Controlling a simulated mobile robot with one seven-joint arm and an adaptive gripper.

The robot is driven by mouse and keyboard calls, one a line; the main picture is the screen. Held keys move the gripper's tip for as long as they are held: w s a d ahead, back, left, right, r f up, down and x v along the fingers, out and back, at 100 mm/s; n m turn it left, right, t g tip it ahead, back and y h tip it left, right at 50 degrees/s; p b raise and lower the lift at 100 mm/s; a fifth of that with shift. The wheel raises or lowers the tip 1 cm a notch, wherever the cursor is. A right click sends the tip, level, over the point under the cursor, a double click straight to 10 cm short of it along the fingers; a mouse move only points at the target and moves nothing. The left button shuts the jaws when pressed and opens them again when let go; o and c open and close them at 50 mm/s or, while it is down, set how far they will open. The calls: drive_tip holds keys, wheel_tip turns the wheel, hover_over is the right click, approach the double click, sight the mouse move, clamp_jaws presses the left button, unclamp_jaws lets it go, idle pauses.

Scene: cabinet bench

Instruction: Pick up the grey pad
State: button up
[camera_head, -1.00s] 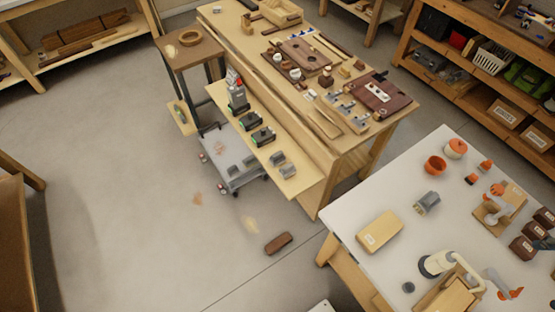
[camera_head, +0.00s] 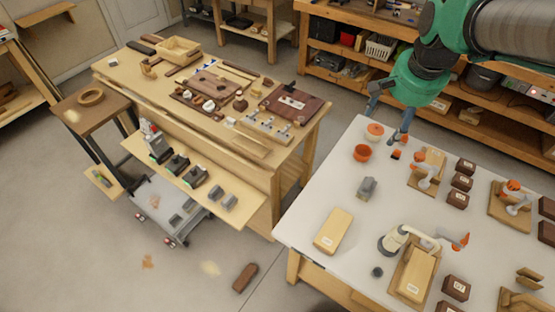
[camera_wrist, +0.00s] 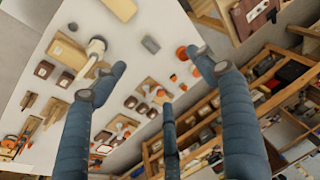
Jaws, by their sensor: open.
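A small grey block (camera_head: 367,187), which may be the grey pad, lies on the white table near its left side. It also shows in the wrist view (camera_wrist: 150,44) at the top middle. Two more small grey pieces (camera_head: 222,197) sit at the end of the wooden bench's lower shelf. I cannot tell for certain which one is the pad. My gripper (camera_head: 392,115) is at the upper right of the head view, above the far edge of the white table. In the wrist view its blue fingers (camera_wrist: 162,75) are spread and empty, apart from every object.
The wooden bench (camera_head: 130,80) is crowded with parts. A brown block (camera_head: 245,277) lies on the floor.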

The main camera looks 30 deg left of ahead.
drive_tip(key=w+a+f+g, duration=0.1)
drive_tip(key=a+f, duration=0.3)
drive_tip(key=a, duration=0.4)
drive_tip(key=w+a+f, duration=0.2)
drive_tip(key=a+f, duration=0.3)
drive_tip(key=a, duration=0.4)
drive_tip(key=g+h+b, duration=0.2)
drive_tip(key=b, duration=0.1)
hover_over(215, 190)
wheel_tip(215, 190, down, 38)
drive_tip(key=shift+d+f, duration=0.1)
drive_tip(key=shift+d, duration=0.05)
drive_tip(key=shift+f, duration=0.1)
drive_tip(key=shift+f+b, duration=0.95)
drive_tip(key=shift+f, duration=3.25)
